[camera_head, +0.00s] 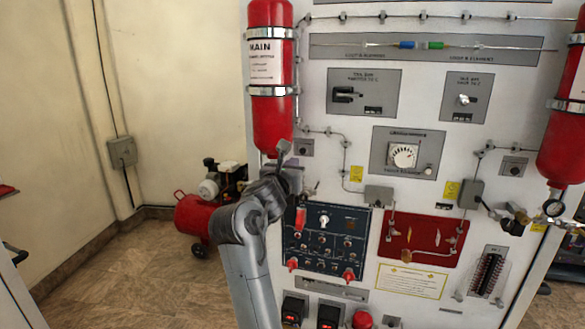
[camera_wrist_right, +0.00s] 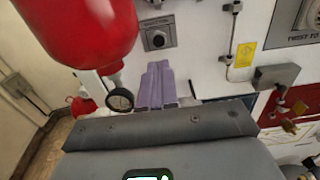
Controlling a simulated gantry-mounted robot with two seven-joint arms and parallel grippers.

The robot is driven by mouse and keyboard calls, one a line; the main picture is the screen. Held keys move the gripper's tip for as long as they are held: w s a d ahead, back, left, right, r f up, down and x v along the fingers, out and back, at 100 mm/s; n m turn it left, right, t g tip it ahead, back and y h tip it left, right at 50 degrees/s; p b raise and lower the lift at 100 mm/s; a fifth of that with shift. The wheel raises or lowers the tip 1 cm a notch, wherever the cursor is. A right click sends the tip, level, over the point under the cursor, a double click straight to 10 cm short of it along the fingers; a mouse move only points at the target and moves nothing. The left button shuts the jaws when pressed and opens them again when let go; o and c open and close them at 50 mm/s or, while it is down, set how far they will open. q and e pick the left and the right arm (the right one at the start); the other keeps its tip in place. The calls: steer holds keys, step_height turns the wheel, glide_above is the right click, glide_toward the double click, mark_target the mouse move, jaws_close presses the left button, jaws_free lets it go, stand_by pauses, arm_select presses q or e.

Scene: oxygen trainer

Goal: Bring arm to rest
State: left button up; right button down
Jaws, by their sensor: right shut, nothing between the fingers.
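My right arm comes up from the bottom of the head view. Its gripper (camera_head: 284,148) is in front of the trainer panel, just under the lower end of the red MAIN cylinder (camera_head: 272,122). In the right wrist view the fingers of this gripper (camera_wrist_right: 157,82) are together with nothing between them. The red cylinder (camera_wrist_right: 85,30) fills the upper left there, with a round gauge (camera_wrist_right: 120,98) below it, left of the fingers. I cannot tell whether the gripper touches the cylinder or its fittings. My left gripper is not in view.
A dark blue switch panel (camera_head: 325,262) and a red valve plate (camera_head: 425,232) are right of my arm. A second red cylinder (camera_head: 562,145) hangs at the right. A red compressor (camera_head: 195,217) stands on the floor at left, with open floor (camera_head: 110,270) before it.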

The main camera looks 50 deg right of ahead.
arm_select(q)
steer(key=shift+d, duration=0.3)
arm_select(e)
steer(key=a+f+n+t+y, duration=0.3)
steer(key=a+f+n+y, duration=0.45)
steer(key=f+n, duration=0.75)
steer(key=a+f+n+t+y, duration=0.45)
steer(key=a+f+n, duration=0.65)
steer(key=f+n, duration=0.45)
steer(key=s+a+f+n+g+y, duration=0.4)
steer(key=s+a+f+n, duration=0.55)
steer(key=s+n, duration=0.2)
steer(key=s+a+f+n+g+y, duration=0.1)
steer(key=s+a+f+n+g, duration=0.3)
steer(key=s, duration=0.5)
steer(key=s+a+f+n+g, duration=0.2)
steer(key=s+f+n, duration=0.3)
steer(key=s, duration=0.4)
arm_select(q)
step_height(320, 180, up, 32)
steer(key=p, duration=3.2)
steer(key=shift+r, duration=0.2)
arm_select(e)
step_height(320, 180, up, 33)
steer(key=n, duration=0.1)
steer(key=shift+a, duration=0.3)
